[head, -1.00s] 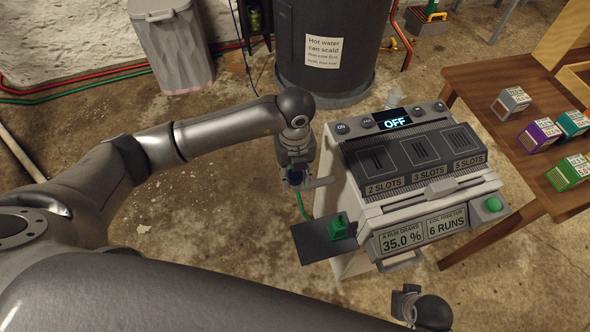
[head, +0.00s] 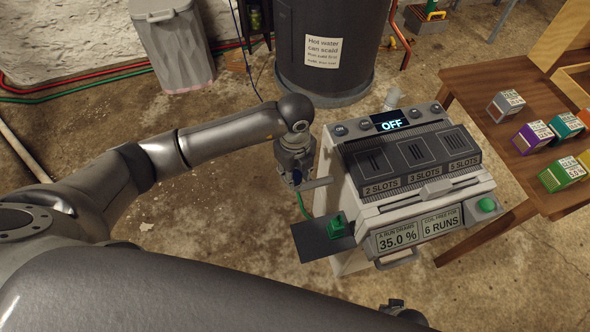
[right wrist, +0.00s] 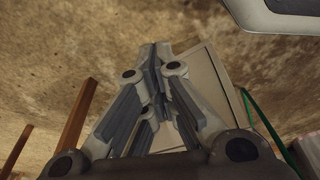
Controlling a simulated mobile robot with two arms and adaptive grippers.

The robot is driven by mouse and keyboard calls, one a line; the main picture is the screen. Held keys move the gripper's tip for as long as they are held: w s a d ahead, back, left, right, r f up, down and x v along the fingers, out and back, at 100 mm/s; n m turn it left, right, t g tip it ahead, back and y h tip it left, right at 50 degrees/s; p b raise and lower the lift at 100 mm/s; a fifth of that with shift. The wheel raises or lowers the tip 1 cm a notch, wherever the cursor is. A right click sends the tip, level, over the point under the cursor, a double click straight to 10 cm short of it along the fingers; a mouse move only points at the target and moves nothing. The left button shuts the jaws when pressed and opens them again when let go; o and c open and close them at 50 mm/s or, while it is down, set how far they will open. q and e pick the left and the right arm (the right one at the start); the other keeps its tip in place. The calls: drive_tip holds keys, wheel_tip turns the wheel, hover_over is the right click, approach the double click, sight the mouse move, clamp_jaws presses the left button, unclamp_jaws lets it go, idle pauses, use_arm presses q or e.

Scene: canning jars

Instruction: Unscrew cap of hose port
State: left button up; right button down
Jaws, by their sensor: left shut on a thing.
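The grey machine (head: 352,195) stands right of centre in the head view, its display reading OFF. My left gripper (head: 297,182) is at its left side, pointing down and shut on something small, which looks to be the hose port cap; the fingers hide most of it. A pale grey bar (head: 317,184) sticks out beside the fingers toward the machine. A green hose (head: 303,206) hangs just below. My right gripper (head: 398,308) shows only partly at the bottom of the head view. In the right wrist view its fingers (right wrist: 156,52) meet, with nothing seen between them.
A wooden table (head: 480,85) with several coloured boxes stands at right. A hot water tank (head: 330,60) and a grey bin (head: 172,45) are behind.

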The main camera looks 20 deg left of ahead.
use_arm(q)
drive_tip(key=shift+s+f, duration=0.15)
drive_tip(key=n+p, duration=0.2)
drive_tip(key=n, duration=0.2)
drive_tip(key=shift+p, duration=0.35)
drive_tip(key=shift+r, duration=0.2)
use_arm(e)
drive_tip(key=s+d+f, duration=0.1)
drive_tip(key=s+f, duration=0.5)
drive_tip(key=s, duration=0.1)
drive_tip(key=shift+f+g, duration=0.2)
drive_tip(key=shift+g, duration=0.1)
use_arm(q)
drive_tip(key=shift+r+p, duration=0.3)
use_arm(e)
drive_tip(key=shift+d+f, duration=0.1)
drive_tip(key=shift+d, duration=0.2)
use_arm(q)
drive_tip(key=shift+r+p, duration=0.3)
drive_tip(key=shift+r, duration=0.1)
use_arm(e)
drive_tip(key=shift+s+d+f, duration=0.3)
drive_tip(key=shift+s, duration=0.05)
